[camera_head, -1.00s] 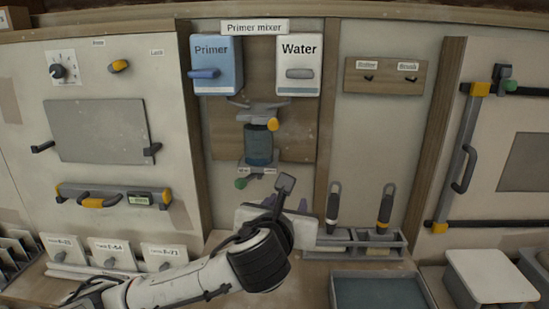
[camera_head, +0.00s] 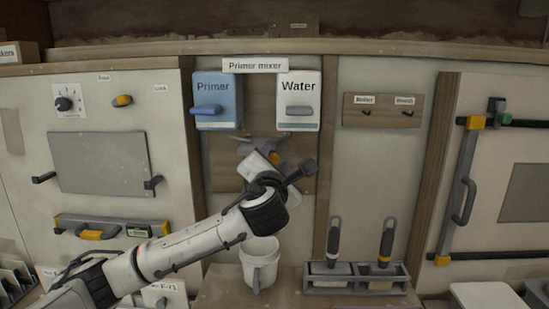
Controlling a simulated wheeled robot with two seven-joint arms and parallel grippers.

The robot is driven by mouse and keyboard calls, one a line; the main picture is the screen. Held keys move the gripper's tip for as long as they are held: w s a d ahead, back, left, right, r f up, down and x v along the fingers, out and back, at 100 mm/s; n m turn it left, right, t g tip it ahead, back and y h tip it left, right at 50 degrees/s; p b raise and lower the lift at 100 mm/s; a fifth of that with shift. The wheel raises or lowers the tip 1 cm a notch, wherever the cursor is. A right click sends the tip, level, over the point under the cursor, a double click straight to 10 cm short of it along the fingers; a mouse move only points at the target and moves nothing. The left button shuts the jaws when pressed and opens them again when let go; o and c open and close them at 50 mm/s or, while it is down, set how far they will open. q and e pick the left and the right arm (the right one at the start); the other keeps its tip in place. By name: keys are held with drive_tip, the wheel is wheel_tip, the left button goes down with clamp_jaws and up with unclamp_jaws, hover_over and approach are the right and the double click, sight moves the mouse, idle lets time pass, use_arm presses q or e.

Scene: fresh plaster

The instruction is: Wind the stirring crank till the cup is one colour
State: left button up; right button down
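The primer mixer hangs on a wooden backboard (camera_head: 225,178) under the blue Primer box (camera_head: 213,101) and the white Water box (camera_head: 297,101). My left gripper (camera_head: 272,157) is in front of the mixer, just below the two boxes, where the crank is. Whether the fingers touch or hold the crank cannot be told. A white jug (camera_head: 260,263) with a handle stands on the shelf below. My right gripper is not in view.
A grey rack (camera_head: 357,286) with two dark-handled brushes stands right of the jug. Two hooks sit on a wooden board (camera_head: 382,111) above. A metal panel (camera_head: 98,163) and a level (camera_head: 112,227) are on the left wall. A rail frame (camera_head: 463,175) is at the right.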

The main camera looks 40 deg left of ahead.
use_arm(q)
drive_tip(key=shift+w+a, duration=0.3)
drive_tip(key=shift+w, duration=0.15)
drive_tip(key=shift+d+f, duration=0.1)
drive_tip(key=c, duration=0.9)
drive_tip(key=shift+n, duration=0.3)
